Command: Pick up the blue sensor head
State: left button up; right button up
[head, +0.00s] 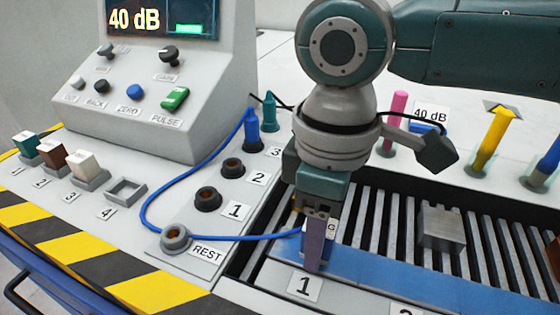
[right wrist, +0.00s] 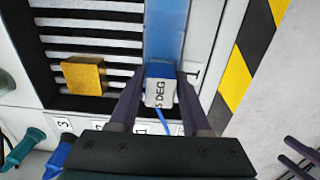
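The blue sensor head (right wrist: 160,90) is a small block with a blue top, a pale face marked "5 DEG" and a blue cable. It stands on the blue strip by the "1" label. In the head view only a sliver of it (head: 331,228) shows behind the finger. My right gripper (head: 317,262) points down over it. In the right wrist view my right gripper (right wrist: 160,76) has a finger on each side of it, with a narrow gap on both sides. My left gripper (right wrist: 298,158) seems to show only as two dark, separated fingers at the lower right edge of that view.
The blue cable (head: 147,206) loops past the REST socket (head: 175,238) on the left panel. A grey metal block (head: 441,228) lies on the slatted bed to the right. A console (head: 165,70) reading "40 dB" stands behind; coloured probes stand at the back right.

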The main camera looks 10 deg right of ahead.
pick_arm(q)
jog(key=shift+d, duration=0.1)
pick_arm(e)
grip_shut()
dwell(0.3)
